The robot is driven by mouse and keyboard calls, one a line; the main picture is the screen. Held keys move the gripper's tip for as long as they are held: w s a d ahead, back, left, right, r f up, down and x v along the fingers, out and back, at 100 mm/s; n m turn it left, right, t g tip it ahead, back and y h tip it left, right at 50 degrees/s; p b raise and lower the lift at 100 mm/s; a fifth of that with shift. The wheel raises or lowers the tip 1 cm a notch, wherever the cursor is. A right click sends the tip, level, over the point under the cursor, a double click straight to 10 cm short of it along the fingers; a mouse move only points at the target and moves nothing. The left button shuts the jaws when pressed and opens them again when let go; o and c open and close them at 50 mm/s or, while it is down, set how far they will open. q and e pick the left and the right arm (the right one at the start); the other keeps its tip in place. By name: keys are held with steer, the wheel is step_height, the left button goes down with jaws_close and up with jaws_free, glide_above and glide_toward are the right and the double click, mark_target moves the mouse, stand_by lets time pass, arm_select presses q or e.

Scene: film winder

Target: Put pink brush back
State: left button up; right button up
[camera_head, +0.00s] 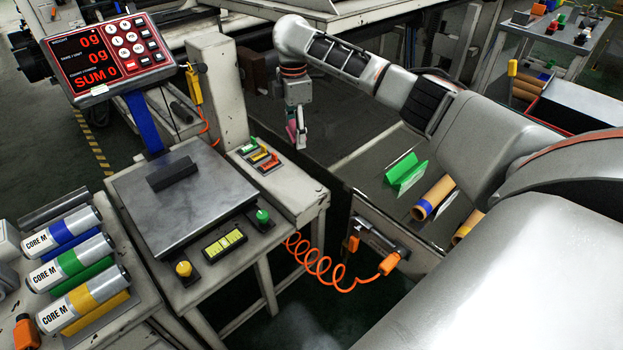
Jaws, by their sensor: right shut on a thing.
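My right arm reaches in from the right, and my right gripper (299,118) points down over the dark area behind the small switch panel. It is shut on a small pink thing, which looks like the pink brush (292,133). Only a small part of the brush shows, and the fingers cover the rest. The brush is held near the post, and I cannot tell whether it touches anything below. My left gripper is out of view.
A scale plate (190,220) with a dark block (172,174) stands at the left under a red display (107,57). Silver cores (68,265) lie at the lower left. A green holder (406,172) and a cardboard tube (433,197) lie below my right arm. An orange coiled cable (325,272) hangs in front.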

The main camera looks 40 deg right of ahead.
step_height(320, 180, down, 4)
steer(key=shift+s+r+b, duration=0.1)
steer(key=shift+r+b, duration=0.15)
steer(key=shift+b, duration=0.4)
steer(key=b, duration=0.2)
glide_above(299, 191)
step_height(299, 191, down, 5)
step_height(299, 191, down, 7)
steer(key=b, duration=0.2)
steer(key=shift+r+b, duration=0.2)
steer(key=shift+b, duration=0.15)
steer(key=shift+f, duration=0.35)
step_height(299, 191, down, 4)
steer(key=shift+f+b, duration=0.1)
steer(key=shift+b, duration=1)
steer(key=shift+c, duration=0.4)
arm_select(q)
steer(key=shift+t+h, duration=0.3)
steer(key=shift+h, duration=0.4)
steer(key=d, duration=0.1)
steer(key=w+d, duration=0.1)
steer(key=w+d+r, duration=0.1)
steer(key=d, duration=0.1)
